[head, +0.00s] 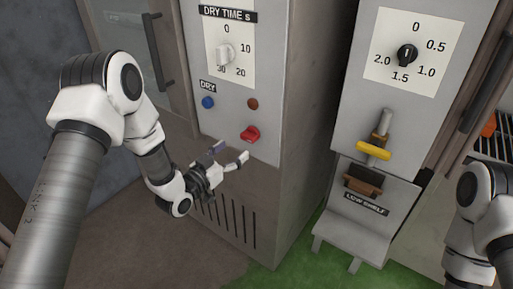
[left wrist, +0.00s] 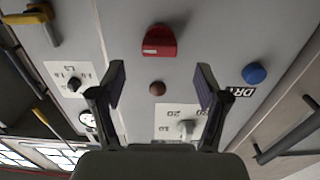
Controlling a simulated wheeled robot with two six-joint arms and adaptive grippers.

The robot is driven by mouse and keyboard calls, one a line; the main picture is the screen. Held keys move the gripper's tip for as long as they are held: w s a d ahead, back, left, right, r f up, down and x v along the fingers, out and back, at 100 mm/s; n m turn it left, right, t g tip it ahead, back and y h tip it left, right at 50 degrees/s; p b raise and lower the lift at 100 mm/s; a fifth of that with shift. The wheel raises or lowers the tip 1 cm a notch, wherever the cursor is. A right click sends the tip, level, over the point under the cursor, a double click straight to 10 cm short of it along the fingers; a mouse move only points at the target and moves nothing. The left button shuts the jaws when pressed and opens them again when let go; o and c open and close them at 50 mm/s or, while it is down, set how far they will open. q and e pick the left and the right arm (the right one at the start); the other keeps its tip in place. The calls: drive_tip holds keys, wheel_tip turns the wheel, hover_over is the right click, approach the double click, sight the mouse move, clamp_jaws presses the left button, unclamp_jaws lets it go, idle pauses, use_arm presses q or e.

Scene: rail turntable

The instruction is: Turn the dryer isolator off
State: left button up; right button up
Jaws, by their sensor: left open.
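The dryer cabinet (head: 270,60) has a red rotary handle (head: 250,134) low on its front, likely the isolator. The red handle also shows in the left wrist view (left wrist: 159,41), beyond the fingertips and roughly centred between them. My left gripper (head: 231,153) is open and empty, just below the red handle in the head view and apart from it. Its two fingers also show in the left wrist view (left wrist: 160,77). My right arm shows at the right edge, but its gripper is out of the picture.
The cabinet also carries a blue button (head: 208,102), a brown-red lamp or button (head: 253,104) and a white dry time dial (head: 225,55). To the right, a second panel has a black dial (head: 407,54), a yellow handle (head: 374,151) and a low shelf (head: 352,232) that juts out.

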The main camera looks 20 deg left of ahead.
sight(246, 138)
use_arm(q)
drive_tip(key=x, duration=0.6)
drive_tip(key=shift+d+r+p, duration=0.1)
drive_tip(key=shift+r+p, duration=0.2)
drive_tip(key=shift+p, duration=0.05)
drive_tip(key=shift+w, duration=0.35)
drive_tip(key=shift+r, duration=0.1)
drive_tip(key=shift+c, duration=0.4)
drive_tip(key=c, duration=1.1)
